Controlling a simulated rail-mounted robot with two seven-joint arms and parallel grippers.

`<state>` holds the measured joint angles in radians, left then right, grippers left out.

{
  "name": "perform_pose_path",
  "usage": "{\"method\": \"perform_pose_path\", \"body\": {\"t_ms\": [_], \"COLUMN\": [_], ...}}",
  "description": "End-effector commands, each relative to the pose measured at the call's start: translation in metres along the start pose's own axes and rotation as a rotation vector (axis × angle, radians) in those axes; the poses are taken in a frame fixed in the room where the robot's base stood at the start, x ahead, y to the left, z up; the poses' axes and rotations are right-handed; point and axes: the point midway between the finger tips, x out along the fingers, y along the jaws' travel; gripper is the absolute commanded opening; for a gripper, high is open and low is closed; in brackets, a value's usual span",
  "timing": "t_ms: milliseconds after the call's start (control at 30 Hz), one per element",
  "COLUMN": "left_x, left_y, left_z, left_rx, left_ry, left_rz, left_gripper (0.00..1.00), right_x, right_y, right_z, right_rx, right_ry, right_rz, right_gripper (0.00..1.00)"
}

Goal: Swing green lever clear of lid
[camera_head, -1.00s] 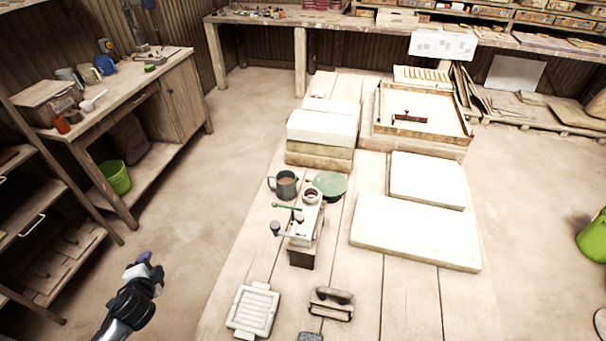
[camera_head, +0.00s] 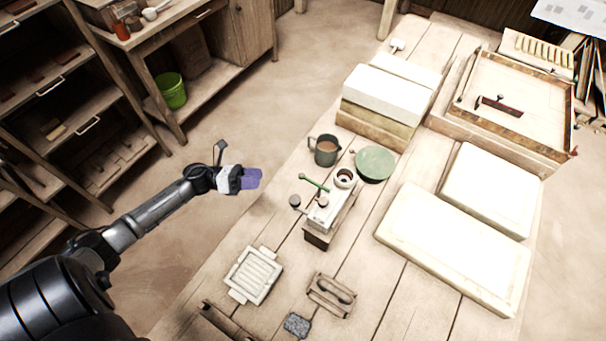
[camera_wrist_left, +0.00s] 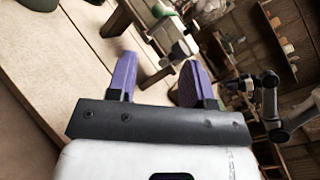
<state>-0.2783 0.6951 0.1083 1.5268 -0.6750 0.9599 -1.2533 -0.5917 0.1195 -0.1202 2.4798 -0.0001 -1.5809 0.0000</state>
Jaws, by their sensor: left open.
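The small tile press (camera_head: 330,212) stands on the wooden table in the head view, with a pale top. Its green lever (camera_head: 313,183) lies across the back left of that top, beside a round dark-centred cup (camera_head: 345,178). Which part is the lid is too small to tell. My left gripper (camera_head: 251,178), with purple fingers, is left of the press, past the table's left edge and apart from the lever. Its two fingers stand apart and empty in the left wrist view (camera_wrist_left: 158,82).
A dark mug (camera_head: 325,150) and a green round dish (camera_head: 375,164) stand just behind the press. A ribbed white tray (camera_head: 254,275) and a wooden-framed tool (camera_head: 331,295) lie in front. White slabs (camera_head: 455,245) fill the right side. Open floor lies left of the table.

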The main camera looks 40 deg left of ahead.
Motion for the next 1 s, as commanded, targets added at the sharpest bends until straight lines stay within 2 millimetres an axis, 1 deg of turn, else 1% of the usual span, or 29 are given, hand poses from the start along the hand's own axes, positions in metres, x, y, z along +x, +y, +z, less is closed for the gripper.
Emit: {"method": "perform_pose_path", "body": {"t_ms": [133, 267, 500, 700, 900, 1000], "left_x": [0.008, 0.026, 0.072, 0.105, 0.127, 0.133], "left_y": [0.000, 0.000, 0.000, 0.001, 0.001, 0.001], "left_z": [0.001, 0.002, 0.002, 0.002, 0.002, 0.001], "left_rx": [0.035, 0.036, 0.034, 0.033, 0.033, 0.033], "left_ry": [-0.002, -0.004, -0.005, -0.004, -0.004, -0.003], "left_rz": [0.002, 0.001, 0.002, 0.003, 0.004, 0.004], "left_gripper": [0.47, 0.47, 0.47, 0.47, 0.47, 0.47], "right_x": [-0.002, -0.003, -0.007, -0.009, -0.011, -0.011], "right_y": [0.001, 0.001, 0.001, 0.001, 0.001, 0.001], "right_z": [-0.005, -0.006, -0.007, -0.008, -0.009, -0.009], "right_rx": [0.000, 0.000, 0.000, 0.000, 0.000, 0.000], "right_ry": [0.010, 0.013, 0.013, 0.013, 0.013, 0.013], "right_rz": [0.002, 0.002, 0.002, 0.002, 0.002, 0.002], "right_gripper": [0.43, 0.43, 0.43, 0.43, 0.43, 0.43]}}
